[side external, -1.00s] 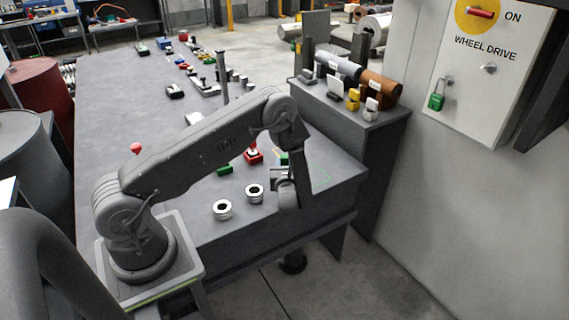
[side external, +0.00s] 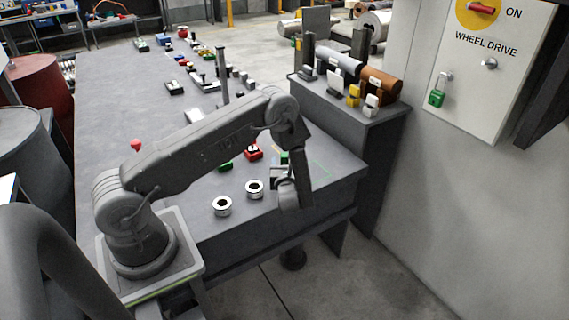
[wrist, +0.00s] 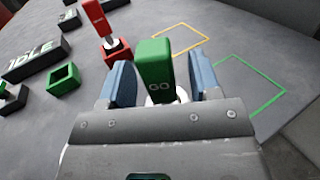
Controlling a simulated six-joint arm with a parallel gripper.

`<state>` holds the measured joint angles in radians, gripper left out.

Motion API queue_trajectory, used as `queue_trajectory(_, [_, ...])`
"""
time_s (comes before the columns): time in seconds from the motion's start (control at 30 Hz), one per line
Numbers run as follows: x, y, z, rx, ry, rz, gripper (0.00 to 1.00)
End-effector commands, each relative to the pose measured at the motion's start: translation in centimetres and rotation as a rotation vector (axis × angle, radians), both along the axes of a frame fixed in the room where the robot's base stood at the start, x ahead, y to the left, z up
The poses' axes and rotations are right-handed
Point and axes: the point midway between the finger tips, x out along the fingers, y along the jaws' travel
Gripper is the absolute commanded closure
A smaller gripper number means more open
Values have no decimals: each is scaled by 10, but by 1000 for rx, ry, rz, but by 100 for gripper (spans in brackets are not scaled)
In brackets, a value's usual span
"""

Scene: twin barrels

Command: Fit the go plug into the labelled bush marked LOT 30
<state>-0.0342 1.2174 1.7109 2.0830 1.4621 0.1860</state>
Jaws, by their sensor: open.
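The go plug (wrist: 155,60) is a green block handle lettered GO. In the wrist view it stands between the two blue fingers of my gripper (wrist: 160,66), which is open with a gap on each side. Something pale shows beneath the handle, mostly hidden by the gripper body. In the side external view my gripper (side external: 281,176) is low over the bench's near right part, with a bit of green (side external: 284,157) just behind it. Two pale ring-shaped bushes, one left (side external: 222,206) and one right (side external: 254,189), stand on the bench to its left. I cannot read a LOT label on either.
A red-handled plug (wrist: 97,18) stands in a red block (wrist: 118,53) behind the go plug. An empty green square holder (wrist: 63,79) and a black IDLE block (wrist: 36,60) lie to the left. Yellow (wrist: 204,38) and green (wrist: 281,91) outlines mark bare bench at right.

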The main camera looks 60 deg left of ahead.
Motion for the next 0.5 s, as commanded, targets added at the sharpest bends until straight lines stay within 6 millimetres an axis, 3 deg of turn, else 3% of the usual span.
queue_trajectory(0.17, [-9, -21, 0, 1, 2, -5, 43])
queue_trajectory(0.5, [-44, -87, 1, 1, 0, -7, 43])
